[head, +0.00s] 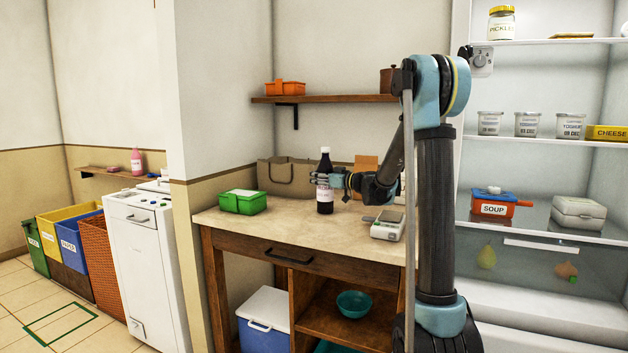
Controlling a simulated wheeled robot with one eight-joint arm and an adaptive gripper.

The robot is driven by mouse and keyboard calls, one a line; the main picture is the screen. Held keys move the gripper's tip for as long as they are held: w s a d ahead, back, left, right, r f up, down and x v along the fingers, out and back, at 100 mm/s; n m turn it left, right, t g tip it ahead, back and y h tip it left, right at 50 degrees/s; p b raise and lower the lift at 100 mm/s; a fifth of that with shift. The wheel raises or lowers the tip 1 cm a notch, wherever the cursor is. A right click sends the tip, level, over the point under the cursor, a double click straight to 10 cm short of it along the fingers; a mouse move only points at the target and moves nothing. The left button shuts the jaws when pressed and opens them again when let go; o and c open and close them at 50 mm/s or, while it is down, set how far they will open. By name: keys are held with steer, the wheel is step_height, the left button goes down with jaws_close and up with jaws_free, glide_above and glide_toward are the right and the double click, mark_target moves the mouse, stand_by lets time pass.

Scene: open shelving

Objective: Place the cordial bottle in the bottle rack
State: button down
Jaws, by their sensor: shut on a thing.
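A dark cordial bottle (325,170) with a white cap and a pale label stands upright at the wooden counter (290,221). My gripper (327,181) reaches in from the right and is shut on the bottle around its middle. The bottle's base appears at the counter top; I cannot tell whether it touches. I cannot make out a bottle rack in this view.
A green box (243,202) sits left of the bottle and a scale (388,224) to the right. A wall shelf (330,98) hangs above. An open fridge (545,150) stands right. The counter's front strip is clear.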

steer(key=c, duration=0.7)
jaws_free()
steer(key=shift+d, duration=0.1)
